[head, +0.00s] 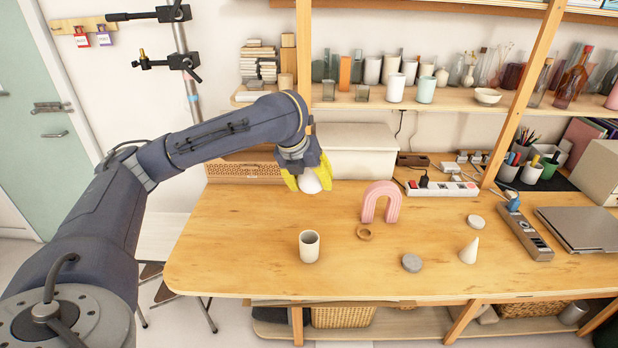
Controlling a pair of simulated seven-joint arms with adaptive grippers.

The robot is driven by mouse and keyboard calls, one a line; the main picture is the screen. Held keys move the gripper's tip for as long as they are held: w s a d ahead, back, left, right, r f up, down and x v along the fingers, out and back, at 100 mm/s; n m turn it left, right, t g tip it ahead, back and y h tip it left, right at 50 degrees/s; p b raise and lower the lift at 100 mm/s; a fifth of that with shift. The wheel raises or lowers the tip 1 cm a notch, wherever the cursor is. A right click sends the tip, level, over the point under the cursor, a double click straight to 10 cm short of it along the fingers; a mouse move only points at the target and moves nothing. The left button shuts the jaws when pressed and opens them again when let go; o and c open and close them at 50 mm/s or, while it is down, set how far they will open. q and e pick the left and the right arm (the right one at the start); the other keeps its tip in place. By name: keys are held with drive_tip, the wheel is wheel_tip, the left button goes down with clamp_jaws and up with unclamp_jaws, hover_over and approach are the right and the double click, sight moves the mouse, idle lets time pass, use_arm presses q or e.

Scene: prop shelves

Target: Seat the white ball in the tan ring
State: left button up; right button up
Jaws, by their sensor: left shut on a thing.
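The white ball (310,184) is between the yellow fingers of my left gripper (308,180), over the back part of the table. The gripper is shut on it; whether the ball touches the table I cannot tell. The tan ring (365,233) lies flat on the table, to the right of and nearer than the ball. It is empty, just in front of the pink arch. My right gripper is not in the view.
A pink arch (381,202) stands behind the ring. A white cup (309,246) stands left of the ring. A grey disc (412,262), white cone (469,250) and white disc (476,221) lie to the right. A white box (352,150) and power strip (442,188) are at the back.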

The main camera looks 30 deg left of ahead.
use_arm(q)
drive_tip(key=w+d+f, duration=0.2)
drive_tip(key=d+f, duration=0.2)
drive_tip(key=d, duration=0.2)
drive_tip(key=shift+w+f+m, duration=0.15)
drive_tip(key=shift+w+m, duration=0.15)
drive_tip(key=w+d+f, duration=0.2)
drive_tip(key=w+f, duration=0.1)
drive_tip(key=w+d+f+n, duration=0.1)
drive_tip(key=w+d+f, duration=0.1)
drive_tip(key=f, duration=0.1)
drive_tip(key=w+d+f+n, duration=0.1)
drive_tip(key=w+d+f, duration=0.2)
drive_tip(key=shift+w+f+y, duration=0.15)
drive_tip(key=shift+w+y, duration=0.15)
drive_tip(key=shift+w, duration=0.05)
drive_tip(key=w+f+n, duration=0.1)
drive_tip(key=w+f, duration=0.1)
drive_tip(key=w+a+f+n+y, duration=0.1)
drive_tip(key=w+f, duration=0.1)
drive_tip(key=w+a+f+n, duration=0.1)
drive_tip(key=w+f, duration=0.2)
drive_tip(key=shift+a, duration=0.1)
drive_tip(key=shift+f, duration=2.35)
drive_tip(key=shift+f, duration=0.6)
drive_tip(key=o, duration=1.3)
